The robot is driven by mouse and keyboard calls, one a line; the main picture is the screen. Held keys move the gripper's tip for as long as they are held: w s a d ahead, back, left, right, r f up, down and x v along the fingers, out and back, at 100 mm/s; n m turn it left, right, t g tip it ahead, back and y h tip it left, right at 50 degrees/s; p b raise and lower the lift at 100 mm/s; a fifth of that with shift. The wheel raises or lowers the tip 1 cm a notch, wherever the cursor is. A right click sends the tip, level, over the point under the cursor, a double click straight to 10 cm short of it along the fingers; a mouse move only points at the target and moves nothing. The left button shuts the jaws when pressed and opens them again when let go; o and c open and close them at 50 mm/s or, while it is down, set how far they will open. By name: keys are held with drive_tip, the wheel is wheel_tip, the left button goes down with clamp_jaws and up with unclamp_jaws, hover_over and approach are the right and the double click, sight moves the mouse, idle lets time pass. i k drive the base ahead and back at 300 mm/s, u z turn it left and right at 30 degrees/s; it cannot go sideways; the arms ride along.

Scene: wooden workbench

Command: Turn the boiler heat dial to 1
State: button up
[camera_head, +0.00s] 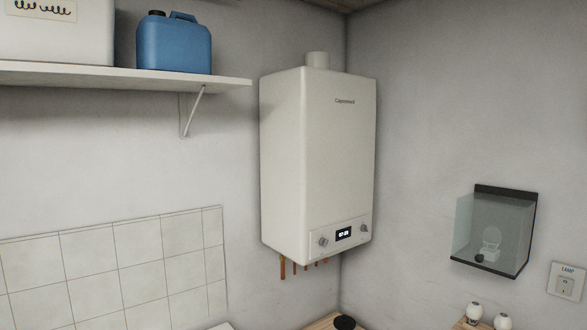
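The white boiler (315,165) hangs on the wall in the corner, with copper pipes below it. Its control panel near the bottom has a left dial (323,241), a small dark display (343,234) with white digits, and a right dial (364,228). The dials are too small for me to read their settings or to tell which is the heat dial. My gripper is not in view.
A shelf (120,78) at upper left holds a blue canister (174,44) and a white container (60,35). A glass case (493,232) and a lamp switch (566,282) are on the right wall. Small white objects (474,312) stand at lower right. Space before the boiler looks clear.

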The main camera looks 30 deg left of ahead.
sight(323, 242)
drive_tip(key=u, duration=1.05)
drive_tip(key=k, duration=0.95)
drive_tip(key=z, duration=0.05)
drive_tip(key=i, duration=0.85)
